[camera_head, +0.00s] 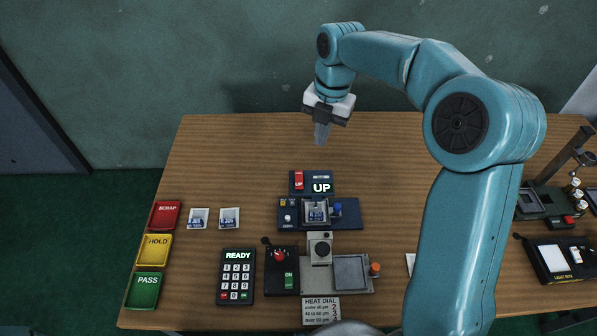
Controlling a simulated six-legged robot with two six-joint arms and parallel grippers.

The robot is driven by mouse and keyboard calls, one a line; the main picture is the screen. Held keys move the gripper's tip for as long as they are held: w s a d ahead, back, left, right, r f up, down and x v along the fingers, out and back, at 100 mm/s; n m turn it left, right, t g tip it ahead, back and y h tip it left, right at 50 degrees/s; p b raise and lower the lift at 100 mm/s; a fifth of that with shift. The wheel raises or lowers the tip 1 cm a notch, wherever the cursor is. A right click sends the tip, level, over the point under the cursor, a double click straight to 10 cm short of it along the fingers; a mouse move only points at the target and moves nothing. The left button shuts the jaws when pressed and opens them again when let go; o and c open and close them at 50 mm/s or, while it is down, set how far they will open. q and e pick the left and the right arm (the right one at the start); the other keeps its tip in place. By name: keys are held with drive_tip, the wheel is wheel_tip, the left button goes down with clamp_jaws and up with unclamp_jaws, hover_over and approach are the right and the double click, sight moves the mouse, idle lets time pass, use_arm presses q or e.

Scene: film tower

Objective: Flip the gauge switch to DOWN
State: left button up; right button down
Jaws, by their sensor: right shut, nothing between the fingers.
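The gauge panel (310,175) is a small dark blue block near the middle of the table. A red switch (298,181) sits on its left side, with small white lettering that seems to read UP. A display (321,188) on its right reads UP in large white letters. My right gripper (321,136) is shut and empty, pointing down behind the panel on the far side of the table and apart from the switch. My left gripper is not in view.
A dark blue stand (346,222) holding a small clear tray is just in front of the panel. A keypad (237,272) reading READY, a black box (282,280) with a red knob, and coloured trays (165,214) lie nearer and left. The table (230,150) is clear behind left.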

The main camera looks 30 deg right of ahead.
drive_tip(key=a+n, duration=0.1)
drive_tip(key=w+a+n, duration=0.1)
drive_tip(key=a+n, duration=0.1)
drive_tip(key=w+a+r+n+h, duration=0.1)
drive_tip(key=a+n, duration=0.1)
drive_tip(key=shift+g+p, duration=0.3)
drive_tip(key=shift+p, duration=0.1)
drive_tip(key=shift+f, duration=0.1)
approach(298, 184)
wheel_tip(298, 184, down, 7)
drive_tip(key=shift+r+p, duration=0.1)
drive_tip(key=shift+p, duration=0.35)
drive_tip(key=shift+a, duration=0.1)
